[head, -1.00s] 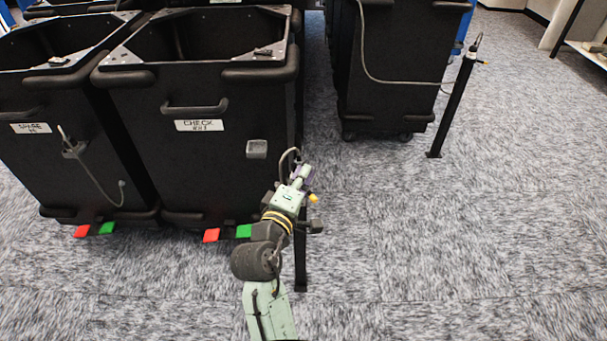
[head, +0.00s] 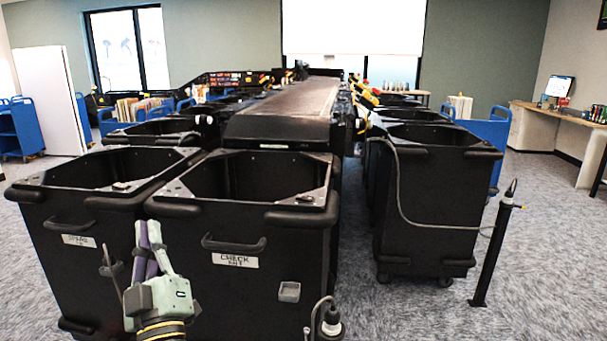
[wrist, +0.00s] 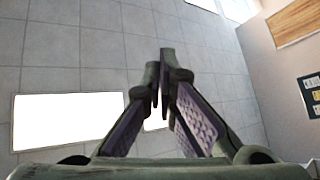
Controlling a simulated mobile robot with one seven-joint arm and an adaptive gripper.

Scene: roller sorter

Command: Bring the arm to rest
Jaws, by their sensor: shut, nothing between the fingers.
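My gripper (head: 148,237) shows at the lower left in the head view, pointing up in front of the bins, with its purple-padded fingers together. In the wrist view my gripper (wrist: 162,75) fills the middle, its fingertips meeting with nothing between them. Behind it the wrist view shows ceiling tiles and light panels, so it points upward. The bin labelled CHECK (head: 237,245) stands just right of my gripper in the picture, and the bin labelled SPARE (head: 80,225) is to its left. I cannot tell if the arm touches either bin.
A roller conveyor (head: 300,98) runs back between rows of black bins. A black post (head: 490,250) with a cable stands at the right, next to another bin (head: 425,215). A second post top (head: 331,322) shows at the bottom. Carpet (head: 550,270) at the right is clear.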

